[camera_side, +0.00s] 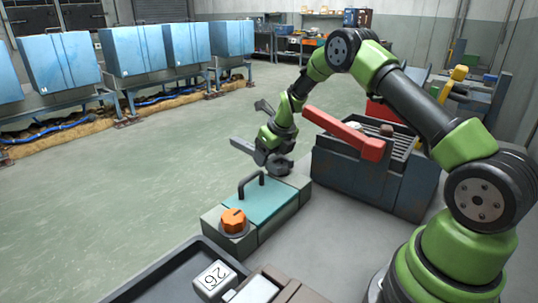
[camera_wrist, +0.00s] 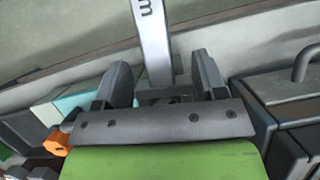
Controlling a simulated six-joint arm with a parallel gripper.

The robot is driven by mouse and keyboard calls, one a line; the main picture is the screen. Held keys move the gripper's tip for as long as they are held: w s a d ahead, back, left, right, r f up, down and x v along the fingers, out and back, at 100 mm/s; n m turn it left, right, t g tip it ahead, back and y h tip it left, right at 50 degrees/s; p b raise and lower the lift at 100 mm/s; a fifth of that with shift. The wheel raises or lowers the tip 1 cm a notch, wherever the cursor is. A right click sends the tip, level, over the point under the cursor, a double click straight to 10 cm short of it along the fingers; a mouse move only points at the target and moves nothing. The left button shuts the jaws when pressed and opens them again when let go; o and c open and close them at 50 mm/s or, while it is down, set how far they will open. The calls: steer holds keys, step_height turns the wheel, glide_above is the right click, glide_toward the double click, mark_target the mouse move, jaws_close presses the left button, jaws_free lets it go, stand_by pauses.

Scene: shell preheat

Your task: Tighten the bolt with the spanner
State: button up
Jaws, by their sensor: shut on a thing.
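My gripper (camera_side: 262,150) is at the far end of the teal-topped unit, low over its grey end. It is shut on the grey spanner (camera_side: 241,145), whose bar sticks out to the left over the floor. In the wrist view the spanner (camera_wrist: 152,40) runs up and away from between the fingers of my gripper (camera_wrist: 163,68), with dark lettering on its light face. A dark round part (camera_side: 279,166) shows just under my gripper. I cannot tell whether it is the bolt or the spanner's head, and no bolt is clearly visible.
The teal-topped unit (camera_side: 272,208) carries a black handle (camera_side: 249,184) and an orange knob (camera_side: 233,221). A red lever (camera_side: 345,134) rises over a grey-blue box (camera_side: 360,185) to the right. A dark tray (camera_side: 165,277) and a block marked 26 (camera_side: 214,280) are in front.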

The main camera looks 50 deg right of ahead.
steer(key=shift+r, duration=0.1)
stand_by(0.4)
steer(key=shift+d+r+n, duration=0.15)
steer(key=shift+r+n, duration=0.15)
steer(key=shift+r, duration=2.65)
